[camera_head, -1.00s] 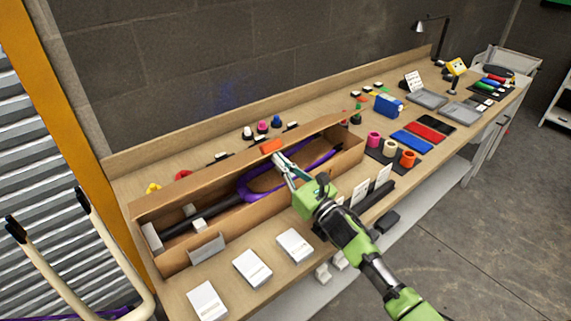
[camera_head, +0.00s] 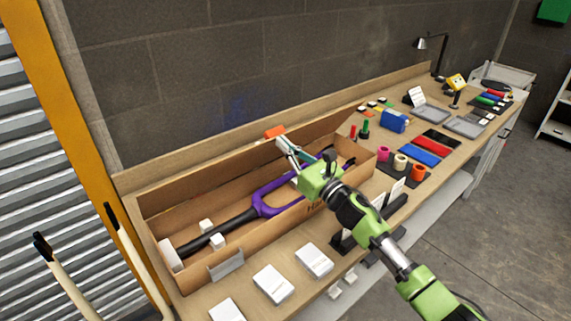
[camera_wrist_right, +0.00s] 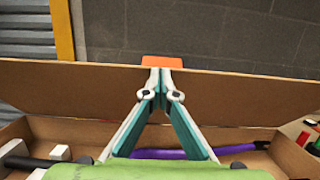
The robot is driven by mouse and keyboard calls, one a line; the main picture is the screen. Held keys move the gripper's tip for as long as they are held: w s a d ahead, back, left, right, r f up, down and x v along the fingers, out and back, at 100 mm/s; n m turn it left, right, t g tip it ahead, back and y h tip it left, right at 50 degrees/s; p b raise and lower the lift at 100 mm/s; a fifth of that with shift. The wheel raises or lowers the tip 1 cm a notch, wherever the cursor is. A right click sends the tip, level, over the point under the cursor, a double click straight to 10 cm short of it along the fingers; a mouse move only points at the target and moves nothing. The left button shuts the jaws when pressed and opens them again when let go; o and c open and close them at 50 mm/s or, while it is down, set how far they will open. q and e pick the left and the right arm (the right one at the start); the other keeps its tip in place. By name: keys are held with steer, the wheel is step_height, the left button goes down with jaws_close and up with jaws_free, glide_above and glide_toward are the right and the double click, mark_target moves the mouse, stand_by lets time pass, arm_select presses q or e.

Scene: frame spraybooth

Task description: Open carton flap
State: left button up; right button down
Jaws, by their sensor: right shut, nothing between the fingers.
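The long cardboard carton (camera_head: 262,236) lies along the bench, its interior exposed. Its far flap (camera_head: 225,172) stands up along the back edge; it also spans the wrist view (camera_wrist_right: 65,92). An orange tab (camera_head: 275,132) sits at the flap's top edge. Inside lies a purple fork-shaped frame part (camera_head: 262,203) with a black tube. My right gripper (camera_head: 284,142) reaches over the carton, fingers shut and empty. In the wrist view, its tips (camera_wrist_right: 161,70) are at the flap's top edge, just below the orange tab (camera_wrist_right: 162,61); exact contact is unclear. My left gripper is out of view.
White boxes (camera_head: 273,284) lie in front of the carton. Tape rolls (camera_head: 400,162), colored pads (camera_head: 431,145), a blue box (camera_head: 394,121) and trays (camera_head: 431,112) stand to the right. Cream black-tipped posts (camera_head: 135,262) rise at left. A wall runs behind.

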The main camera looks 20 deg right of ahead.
steer(key=w+r, duration=0.2)
steer(key=w, duration=0.1)
steer(key=w+r+b, duration=0.1)
steer(key=w, duration=0.1)
steer(key=shift+a+r, duration=0.25)
steer(key=shift+a, duration=0.1)
steer(key=shift+b+x, duration=0.45)
steer(key=shift+x, duration=0.7)
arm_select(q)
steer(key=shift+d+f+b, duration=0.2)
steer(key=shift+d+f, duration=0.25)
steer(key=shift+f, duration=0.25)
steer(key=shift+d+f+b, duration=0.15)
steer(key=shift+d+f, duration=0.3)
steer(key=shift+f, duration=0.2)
arm_select(e)
steer(key=shift+w+a+r, duration=0.25)
steer(key=shift+w, duration=0.2)
steer(key=shift+w+a+r, duration=0.25)
steer(key=shift+w, duration=0.25)
steer(key=shift+r, duration=0.1)
